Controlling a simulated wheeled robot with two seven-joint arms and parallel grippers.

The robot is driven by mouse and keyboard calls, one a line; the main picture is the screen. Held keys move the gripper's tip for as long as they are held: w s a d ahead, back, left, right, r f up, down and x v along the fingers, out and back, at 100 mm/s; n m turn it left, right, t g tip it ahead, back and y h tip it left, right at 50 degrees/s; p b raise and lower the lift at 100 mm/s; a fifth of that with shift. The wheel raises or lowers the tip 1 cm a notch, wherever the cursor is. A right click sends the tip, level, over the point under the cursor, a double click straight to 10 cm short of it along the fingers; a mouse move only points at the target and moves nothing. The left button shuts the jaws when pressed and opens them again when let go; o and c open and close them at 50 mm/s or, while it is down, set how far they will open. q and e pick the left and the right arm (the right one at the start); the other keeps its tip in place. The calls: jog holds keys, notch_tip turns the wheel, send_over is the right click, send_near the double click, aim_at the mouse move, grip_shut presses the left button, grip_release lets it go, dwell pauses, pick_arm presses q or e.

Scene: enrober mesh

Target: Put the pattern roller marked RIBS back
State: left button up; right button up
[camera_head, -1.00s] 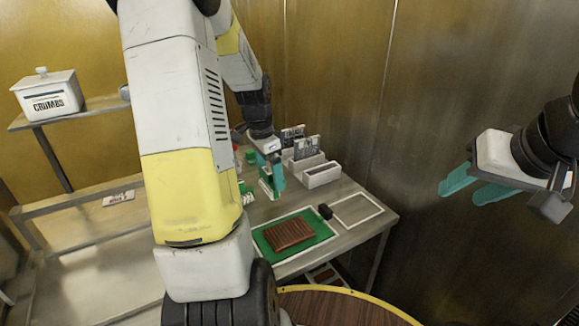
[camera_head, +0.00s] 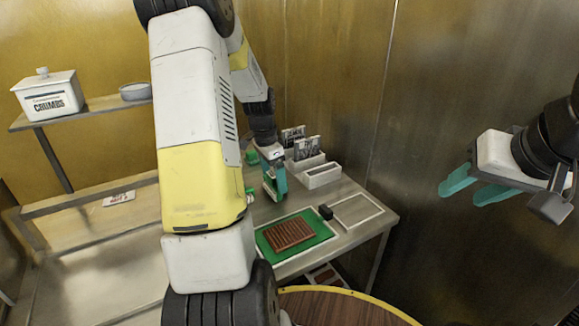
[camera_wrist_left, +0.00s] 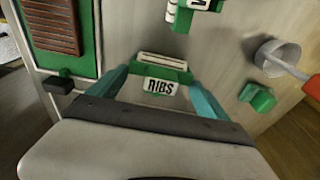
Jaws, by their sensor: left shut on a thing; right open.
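The pattern roller marked RIBS (camera_wrist_left: 160,86) has a green frame with a white label and a pale roller behind it. It sits between the teal fingers of my left gripper (camera_wrist_left: 158,92) in the left wrist view. My left gripper is shut on it; in the head view this gripper (camera_head: 274,184) is over the steel table, left of the white slotted holders (camera_head: 318,172). I cannot tell whether the roller touches the table. A second green roller (camera_wrist_left: 200,5) with a partly cut-off label is at the top of the wrist view. My right gripper (camera_head: 478,186) is open and empty, at the right.
A chocolate slab (camera_head: 289,233) lies on a green mat (camera_head: 316,228). Beside it are a small black block (camera_head: 325,211) and a pale outlined rectangle (camera_head: 358,210). My left arm hides part of the table.

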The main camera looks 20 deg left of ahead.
pick_arm(q)
jog(key=shift+s+f, duration=0.15)
jog(key=shift+f, duration=0.4)
jog(key=c, duration=0.7)
jog(key=o, duration=1.7)
jog(key=shift+o, duration=0.2)
jog(key=shift+r, duration=0.25)
notch_tip(320, 180, up, 13)
jog(key=a, duration=0.1)
jog(key=s+d+r+n+t, duration=0.3)
jog(key=s+d+r+n, duration=0.1)
jog(key=s+d+r, duration=0.6)
jog(key=s+d+n+t+h, duration=0.1)
jog(key=s+d, duration=0.4)
jog(key=s, duration=0.7)
jog(key=shift+s+f+n+t, duration=0.25)
jog(key=shift+n+t, duration=0.25)
jog(key=shift+n, duration=0.9)
